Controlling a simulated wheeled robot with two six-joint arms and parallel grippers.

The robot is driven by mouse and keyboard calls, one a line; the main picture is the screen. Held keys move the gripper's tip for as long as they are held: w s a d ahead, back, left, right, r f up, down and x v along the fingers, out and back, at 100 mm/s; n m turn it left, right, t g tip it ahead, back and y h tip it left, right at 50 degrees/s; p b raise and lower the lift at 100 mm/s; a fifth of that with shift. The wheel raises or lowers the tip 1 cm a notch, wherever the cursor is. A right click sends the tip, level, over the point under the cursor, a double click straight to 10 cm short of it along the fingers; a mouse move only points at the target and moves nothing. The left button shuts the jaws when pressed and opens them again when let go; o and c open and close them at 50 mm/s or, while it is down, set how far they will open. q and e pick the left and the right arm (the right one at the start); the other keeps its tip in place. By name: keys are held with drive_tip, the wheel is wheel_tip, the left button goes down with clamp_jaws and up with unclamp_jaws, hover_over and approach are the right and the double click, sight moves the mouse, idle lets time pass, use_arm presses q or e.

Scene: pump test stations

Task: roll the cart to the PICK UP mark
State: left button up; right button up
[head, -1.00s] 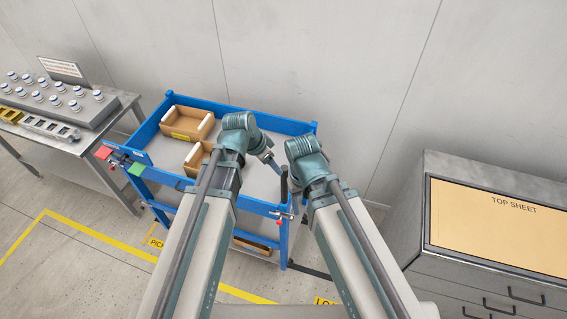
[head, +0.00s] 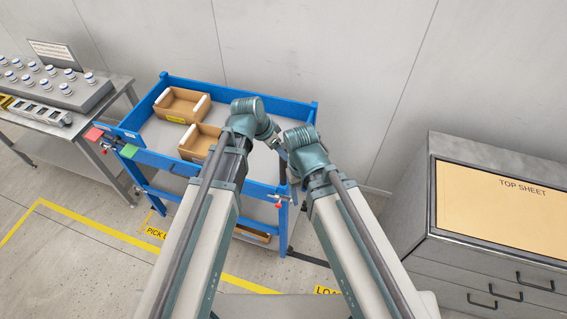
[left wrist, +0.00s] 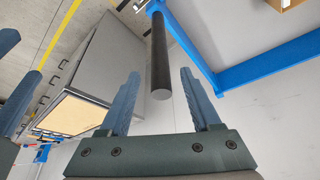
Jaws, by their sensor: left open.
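The blue cart (head: 219,170) stands against the wall in the head view, with cardboard boxes on its top tray. The PICK UP mark (head: 155,232) is on the floor by the cart's front left, its text partly cut off by the cart and my arm. My left gripper (left wrist: 160,73) is open. In the left wrist view the cart's dark handle post (left wrist: 160,55) runs between and beyond its fingertips, with gaps on both sides. My right wrist (head: 303,148) is over the cart's right end; its fingers are not clearly visible.
A metal bench (head: 75,125) with several white-capped vials stands left of the cart. A grey drawer cabinet (head: 405,205) with a TOP SHEET panel stands at the right. Yellow floor lines (head: 100,232) cross the clear floor in front. A LOAD mark (head: 327,290) is partly hidden.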

use_arm(q)
drive_tip(key=b+x, duration=0.4)
drive_tip(key=x, duration=0.2)
drive_tip(key=shift+f+b, duration=0.2)
drive_tip(key=shift+b, duration=0.15)
clamp_jaws()
idle(1.1)
